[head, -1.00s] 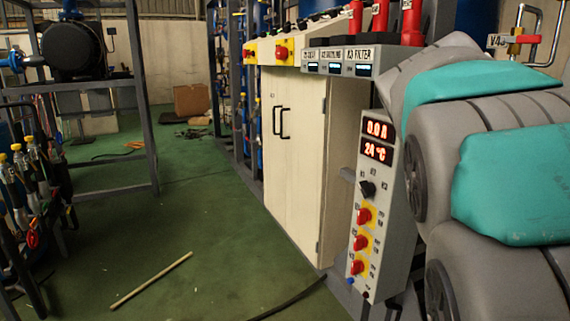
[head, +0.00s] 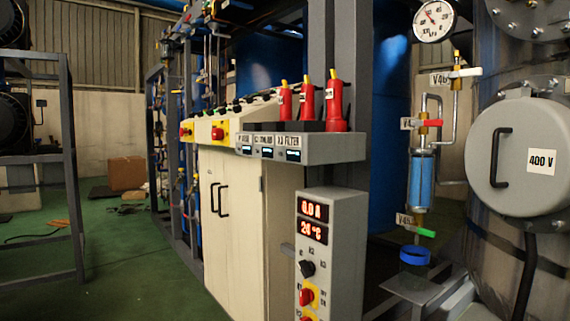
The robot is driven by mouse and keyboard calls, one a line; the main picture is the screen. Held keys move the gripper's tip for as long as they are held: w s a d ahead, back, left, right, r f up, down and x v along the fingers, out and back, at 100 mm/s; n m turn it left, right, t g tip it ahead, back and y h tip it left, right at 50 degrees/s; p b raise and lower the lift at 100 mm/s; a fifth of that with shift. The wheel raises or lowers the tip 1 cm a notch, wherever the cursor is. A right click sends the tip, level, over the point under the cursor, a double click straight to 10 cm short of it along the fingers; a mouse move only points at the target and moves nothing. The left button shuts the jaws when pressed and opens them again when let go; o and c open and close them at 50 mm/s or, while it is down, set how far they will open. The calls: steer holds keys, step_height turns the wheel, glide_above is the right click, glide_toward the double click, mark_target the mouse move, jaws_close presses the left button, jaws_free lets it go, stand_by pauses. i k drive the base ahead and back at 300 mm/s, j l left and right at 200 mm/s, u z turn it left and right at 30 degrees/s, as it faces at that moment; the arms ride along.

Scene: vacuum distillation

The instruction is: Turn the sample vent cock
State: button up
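A sampling line with several small cocks stands at the right in the head view. The upper cock (head: 466,72) has a white handle and a label that reads like V46. The middle cock (head: 430,123) has a red handle pointing right and a partly legible label. Below it is a blue sample vessel (head: 420,182). The lower cock (head: 424,232) has a green handle, above a blue-rimmed jar (head: 414,262). I cannot tell from the labels which one is the sample vent cock. My gripper is not in view.
A pressure gauge (head: 434,20) sits above the line. A metal column with a round 400 V cover (head: 505,157) stands at right. A control panel (head: 325,255) and white cabinet (head: 229,225) stand left of the line. Open green floor (head: 120,270) lies at left.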

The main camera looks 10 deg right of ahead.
mark_target(479, 71)
steer(key=z, duration=1.2)
